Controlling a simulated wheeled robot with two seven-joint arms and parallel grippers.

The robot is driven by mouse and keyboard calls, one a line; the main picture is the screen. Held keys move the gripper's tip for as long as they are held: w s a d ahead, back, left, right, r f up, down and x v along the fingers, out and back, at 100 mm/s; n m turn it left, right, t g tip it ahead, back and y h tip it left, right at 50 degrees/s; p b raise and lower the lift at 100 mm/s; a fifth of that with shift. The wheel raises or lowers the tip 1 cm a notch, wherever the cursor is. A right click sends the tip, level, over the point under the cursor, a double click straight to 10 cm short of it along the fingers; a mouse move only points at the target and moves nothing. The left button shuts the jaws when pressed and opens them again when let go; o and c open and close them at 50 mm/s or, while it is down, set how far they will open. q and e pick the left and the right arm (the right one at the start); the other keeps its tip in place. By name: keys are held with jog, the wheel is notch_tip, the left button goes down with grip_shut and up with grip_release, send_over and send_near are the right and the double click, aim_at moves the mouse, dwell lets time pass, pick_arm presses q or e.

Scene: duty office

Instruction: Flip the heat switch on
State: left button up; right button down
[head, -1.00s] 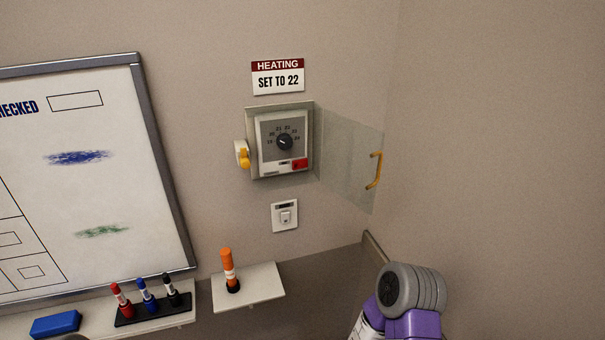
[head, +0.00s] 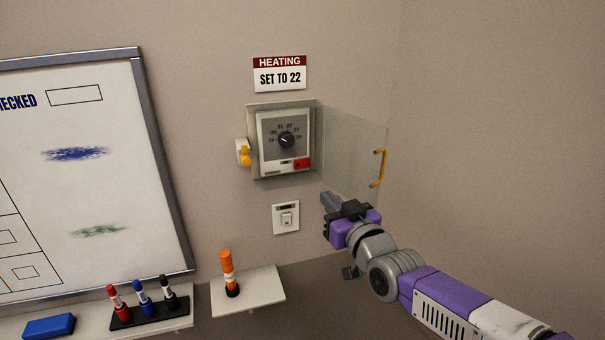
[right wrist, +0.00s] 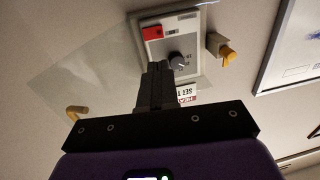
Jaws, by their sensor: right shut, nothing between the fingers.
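The heat switch is most likely the small white wall switch (head: 286,217) below the thermostat; its position is too small to tell. The thermostat (head: 284,140) has a dark dial (head: 286,140) and a red part (head: 302,164) at its lower right. Its clear cover (head: 350,150) stands swung open to the right, with a yellow handle (head: 378,167). My right gripper (head: 327,198) is shut and empty, right of the wall switch and apart from it, below the cover. In the right wrist view the shut fingers (right wrist: 155,85) overlap the thermostat's edge. My left gripper is not in view.
A sign (head: 279,74) above reads "HEATING SET TO 22". A yellow latch (head: 243,153) sits left of the thermostat. A whiteboard (head: 80,180) with a pen tray is at left. A wall corner is at right.

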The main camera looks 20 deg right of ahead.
aim_at(297, 166)
jog(key=shift+w, duration=0.1)
jog(key=w, duration=0.4)
jog(key=w+a+p, duration=0.1)
jog(key=w, duration=0.4)
jog(key=w+a+p, duration=0.1)
jog(key=w, duration=0.3)
jog(key=shift+w+a, duration=0.15)
jog(key=shift+w, duration=0.2)
jog(key=shift+w, duration=0.15)
jog(key=shift+f, duration=0.1)
